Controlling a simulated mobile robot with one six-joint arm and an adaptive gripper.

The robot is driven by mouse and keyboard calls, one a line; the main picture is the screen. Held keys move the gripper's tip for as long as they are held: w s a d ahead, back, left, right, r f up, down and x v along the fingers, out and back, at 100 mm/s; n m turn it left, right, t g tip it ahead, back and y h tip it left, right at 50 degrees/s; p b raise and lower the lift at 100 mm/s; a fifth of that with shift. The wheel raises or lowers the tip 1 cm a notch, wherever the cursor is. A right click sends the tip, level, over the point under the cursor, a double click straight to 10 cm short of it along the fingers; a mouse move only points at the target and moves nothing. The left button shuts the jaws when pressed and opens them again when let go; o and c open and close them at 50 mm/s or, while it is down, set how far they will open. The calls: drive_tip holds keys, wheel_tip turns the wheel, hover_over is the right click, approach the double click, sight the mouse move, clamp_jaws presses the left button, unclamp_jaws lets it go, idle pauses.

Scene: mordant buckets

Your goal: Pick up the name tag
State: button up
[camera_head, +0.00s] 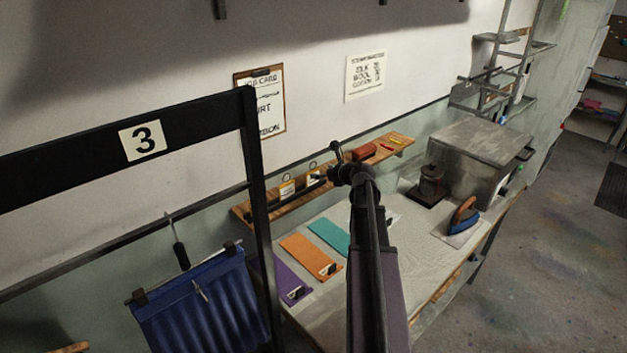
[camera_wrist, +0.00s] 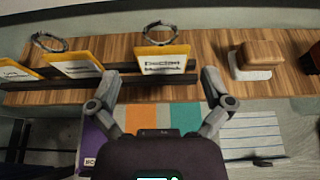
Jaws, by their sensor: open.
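Three white name tags with yellow edges stand on a wooden wall shelf, behind a dark rail. In the wrist view the right tag (camera_wrist: 165,60) lies just beyond the gap between my fingers, with a dark ring above it. The middle tag (camera_wrist: 75,64) and the left tag (camera_wrist: 14,71) stand to its left. In the head view two tags (camera_head: 287,189) show on the shelf left of my gripper (camera_head: 326,166). My gripper is open and empty in the wrist view (camera_wrist: 160,88), its fingers spread to either side of the right tag.
The wooden shelf (camera_head: 395,152) also carries a brown block on a white pad (camera_wrist: 252,62). Below it, the table (camera_head: 415,245) holds purple, orange and teal swatches (camera_head: 311,257). A black frame marked 3 (camera_head: 142,139) with blue cloth stands left.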

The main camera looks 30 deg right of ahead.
sight(314, 170)
drive_tip(key=shift+b+x, duration=0.8)
drive_tip(key=shift+x, duration=1.15)
drive_tip(key=shift+w+f, duration=0.25)
drive_tip(key=shift+w, duration=0.45)
drive_tip(key=c, duration=0.6)
